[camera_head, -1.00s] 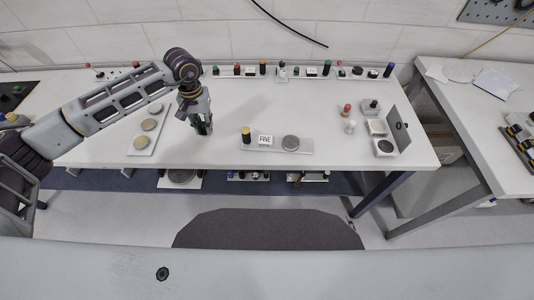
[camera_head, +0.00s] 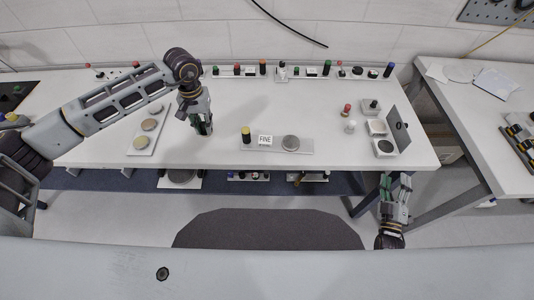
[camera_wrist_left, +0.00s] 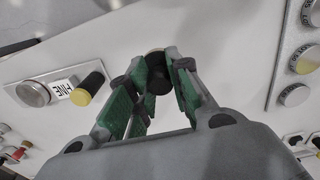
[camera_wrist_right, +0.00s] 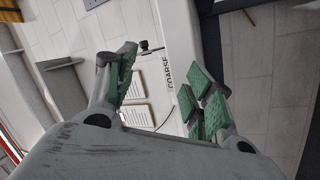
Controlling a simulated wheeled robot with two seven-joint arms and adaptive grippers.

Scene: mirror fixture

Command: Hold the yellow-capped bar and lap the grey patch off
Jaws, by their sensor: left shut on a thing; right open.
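A black bar with a yellow cap (camera_head: 246,134) stands on the FINE plate (camera_head: 263,149), left of the label; it also shows in the left wrist view (camera_wrist_left: 88,88). A round grey disc (camera_head: 290,142) lies at that plate's right end. My left gripper (camera_head: 204,129) is low over the table, left of the plate. In the left wrist view its fingers (camera_wrist_left: 156,82) are shut on a dark cylinder (camera_wrist_left: 157,84) with a brownish end. My right gripper (camera_head: 395,181) is open and empty beyond the table's front edge. I cannot make out a grey patch.
A plate with several discs (camera_head: 134,150) lies left of my left gripper. At the right are small square blocks (camera_head: 376,127), an upright grey panel (camera_head: 399,128) and a red-topped peg (camera_head: 347,109). Plates with small items line the back.

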